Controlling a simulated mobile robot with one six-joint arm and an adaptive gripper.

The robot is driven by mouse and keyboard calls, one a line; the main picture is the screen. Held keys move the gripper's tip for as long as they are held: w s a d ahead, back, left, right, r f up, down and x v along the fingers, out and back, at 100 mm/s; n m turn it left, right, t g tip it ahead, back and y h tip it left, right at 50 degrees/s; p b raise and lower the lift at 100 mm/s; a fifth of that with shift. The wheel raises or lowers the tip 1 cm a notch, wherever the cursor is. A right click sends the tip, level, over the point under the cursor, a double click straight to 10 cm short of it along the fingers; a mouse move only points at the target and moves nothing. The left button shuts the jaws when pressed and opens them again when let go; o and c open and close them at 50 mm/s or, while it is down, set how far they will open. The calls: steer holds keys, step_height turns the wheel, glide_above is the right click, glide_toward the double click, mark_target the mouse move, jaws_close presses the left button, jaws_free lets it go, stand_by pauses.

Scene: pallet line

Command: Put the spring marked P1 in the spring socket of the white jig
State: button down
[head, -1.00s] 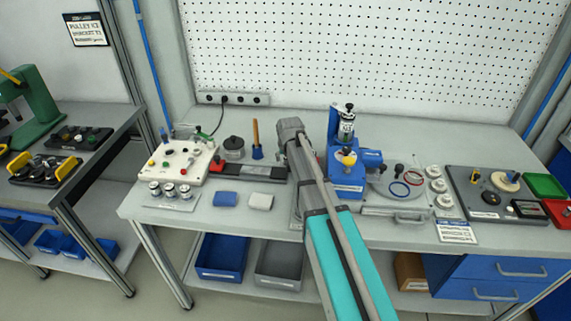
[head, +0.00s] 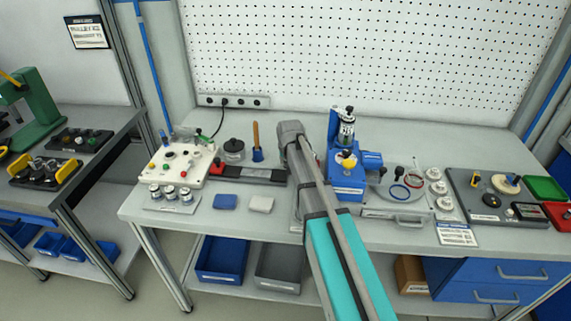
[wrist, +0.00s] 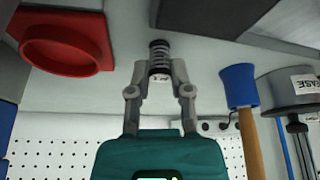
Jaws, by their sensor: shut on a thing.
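In the wrist view my gripper (wrist: 160,82) is shut on a dark coil spring (wrist: 159,52). The spring stands out beyond the fingertips, roughly in line with them. A small white tag (wrist: 160,77) with dark marks shows at its base between the fingers, but I cannot read it surely. In the head view my arm hides the gripper and the spring. The white jig (head: 196,172) lies at the left of the bench, with several coloured knobs and fittings on top. I cannot make out which fitting is the spring socket.
A blue press (head: 347,182) stands right of my arm. Blue (head: 225,202) and pale (head: 261,204) blocks lie in front.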

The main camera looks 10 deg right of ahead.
steer(key=shift+r, duration=0.2)
step_height(320, 180, up, 10)
steer(key=p, duration=1)
steer(key=shift+f, duration=0.2)
stand_by(0.7)
step_height(320, 180, up, 10)
steer(key=p, duration=1)
steer(key=shift+s, duration=0.1)
